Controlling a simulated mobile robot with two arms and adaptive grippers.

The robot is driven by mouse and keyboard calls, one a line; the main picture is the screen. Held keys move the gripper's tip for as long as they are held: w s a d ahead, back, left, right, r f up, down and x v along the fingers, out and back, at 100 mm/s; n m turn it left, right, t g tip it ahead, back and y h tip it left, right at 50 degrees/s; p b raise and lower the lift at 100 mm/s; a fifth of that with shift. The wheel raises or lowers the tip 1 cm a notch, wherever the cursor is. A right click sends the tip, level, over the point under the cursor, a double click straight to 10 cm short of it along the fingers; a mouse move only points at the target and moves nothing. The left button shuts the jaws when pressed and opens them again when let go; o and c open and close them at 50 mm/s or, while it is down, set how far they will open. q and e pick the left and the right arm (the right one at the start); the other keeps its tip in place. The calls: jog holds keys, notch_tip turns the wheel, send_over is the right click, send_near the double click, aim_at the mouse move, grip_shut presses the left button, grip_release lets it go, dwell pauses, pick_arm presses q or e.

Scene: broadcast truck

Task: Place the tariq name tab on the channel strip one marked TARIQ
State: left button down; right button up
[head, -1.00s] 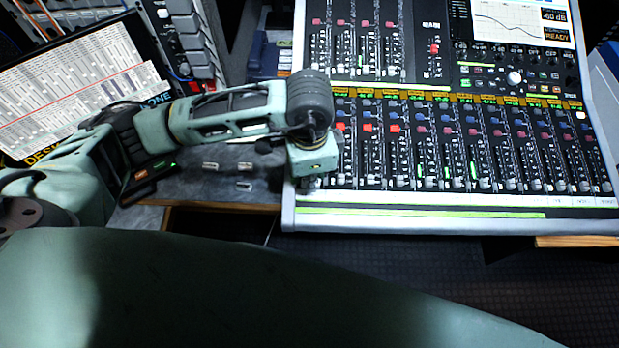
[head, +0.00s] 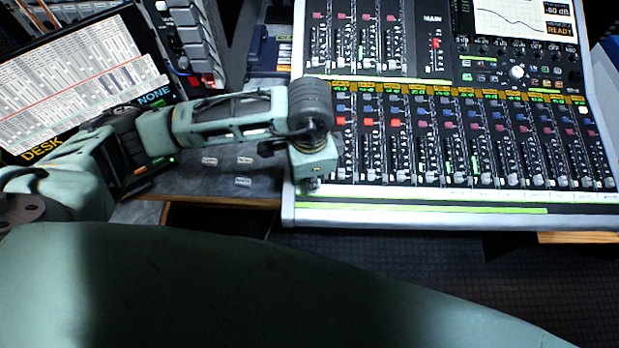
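My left gripper (head: 312,186) points down over the front left corner of the mixing console (head: 420,221), at the bottom of the leftmost channel strip. Its fingers are mostly hidden under the wrist, so I cannot tell whether they are shut or hold a tab. Three small pale name tabs lie on the grey worktop left of the console: one left (head: 209,161), one right (head: 244,160) and one nearer (head: 243,181). Their lettering is too small to read. The TARIQ marking cannot be made out. My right gripper is not in view.
A tilted screen (head: 75,85) stands at the left, behind my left arm. Grey rack equipment (head: 193,40) rises at the back. A pale ledge runs along the console's front. Dark floor (head: 400,262) shows below it.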

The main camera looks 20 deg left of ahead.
pick_arm(q)
jog(key=shift+f, duration=0.1)
jog(key=c, duration=1.7)
grip_release()
jog(key=shift+c, duration=0.2)
jog(key=shift+r+p, duration=0.7)
jog(key=shift+p, duration=0.3)
jog(key=shift+w+r, duration=0.1)
jog(key=shift+r, duration=0.2)
notch_tip(320, 180, up, 11)
jog(key=b, duration=0.3)
jog(key=shift+r, duration=0.15)
